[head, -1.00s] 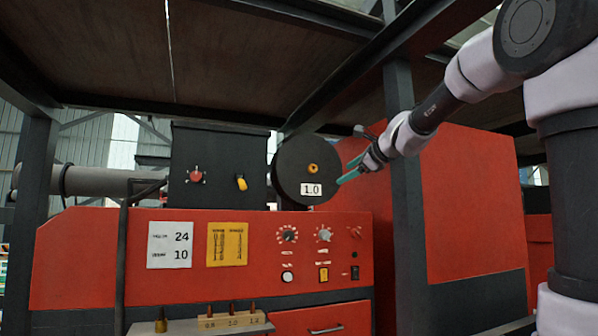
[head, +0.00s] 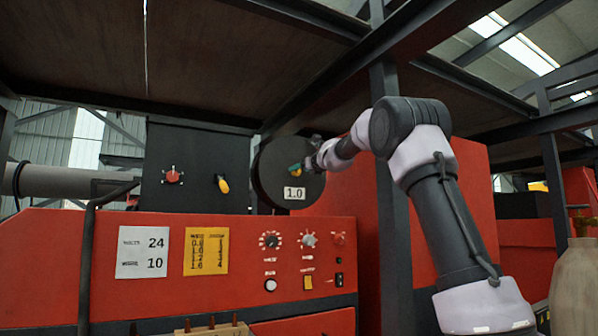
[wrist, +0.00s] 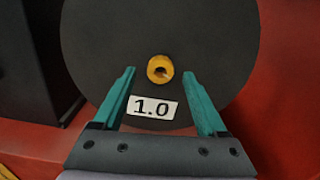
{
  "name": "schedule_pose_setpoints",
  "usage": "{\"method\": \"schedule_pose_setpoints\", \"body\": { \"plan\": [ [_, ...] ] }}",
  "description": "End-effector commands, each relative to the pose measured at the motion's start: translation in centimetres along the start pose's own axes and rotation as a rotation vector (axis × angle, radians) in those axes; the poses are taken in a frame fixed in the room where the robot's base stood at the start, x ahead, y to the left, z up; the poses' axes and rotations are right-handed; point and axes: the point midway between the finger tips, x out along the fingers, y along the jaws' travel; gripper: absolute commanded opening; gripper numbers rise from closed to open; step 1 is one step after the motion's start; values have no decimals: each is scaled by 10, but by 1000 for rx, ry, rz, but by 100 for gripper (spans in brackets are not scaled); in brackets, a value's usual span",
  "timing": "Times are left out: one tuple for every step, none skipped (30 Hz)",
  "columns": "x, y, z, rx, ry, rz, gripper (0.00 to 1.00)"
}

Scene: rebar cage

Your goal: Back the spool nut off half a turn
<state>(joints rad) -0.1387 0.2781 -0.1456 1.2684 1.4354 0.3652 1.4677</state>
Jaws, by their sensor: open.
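The spool (head: 268,182) is a large black disc above the red machine, with a white "1.0" label (head: 294,193) on its face. The spool nut is a small yellow ring at the disc's centre, clear in the wrist view (wrist: 160,69). In the head view my gripper (head: 297,169) covers most of the nut. My gripper also shows in the wrist view (wrist: 161,92), its two teal fingers open and empty. The fingertips point at the disc, one to each side and a little below the nut. I cannot tell whether they touch the disc.
The red machine front carries knobs (head: 270,240), a "24 / 10" card (head: 142,252) and a yellow table card (head: 206,251). A dark post (head: 392,230) stands right of the spool, behind my arm. A gas cylinder (head: 575,285) stands at far right.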

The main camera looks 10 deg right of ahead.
Motion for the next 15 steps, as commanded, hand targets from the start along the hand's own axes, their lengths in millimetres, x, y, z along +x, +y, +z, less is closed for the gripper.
{"method": "schedule_pose_setpoints", "body": {
  "plan": [
    [7,0,0,-1,0,0,75],
    [10,0,0,-2,0,0,75],
    [14,0,0,-1,0,0,75],
    [16,0,0,0,0,0,75],
    [18,0,0,-1,0,0,75],
    [20,0,0,-2,-1,0,75],
    [20,0,1,-1,-1,0,75],
    [21,0,0,-1,0,0,75],
    [22,0,0,0,0,0,75],
    [22,0,0,0,0,0,75],
    [22,0,0,0,0,0,75],
    [22,0,0,0,0,0,75],
    [22,0,0,0,0,0,75],
    [22,0,0,0,0,0,75],
    [22,0,0,0,0,0,75]
  ]
}}
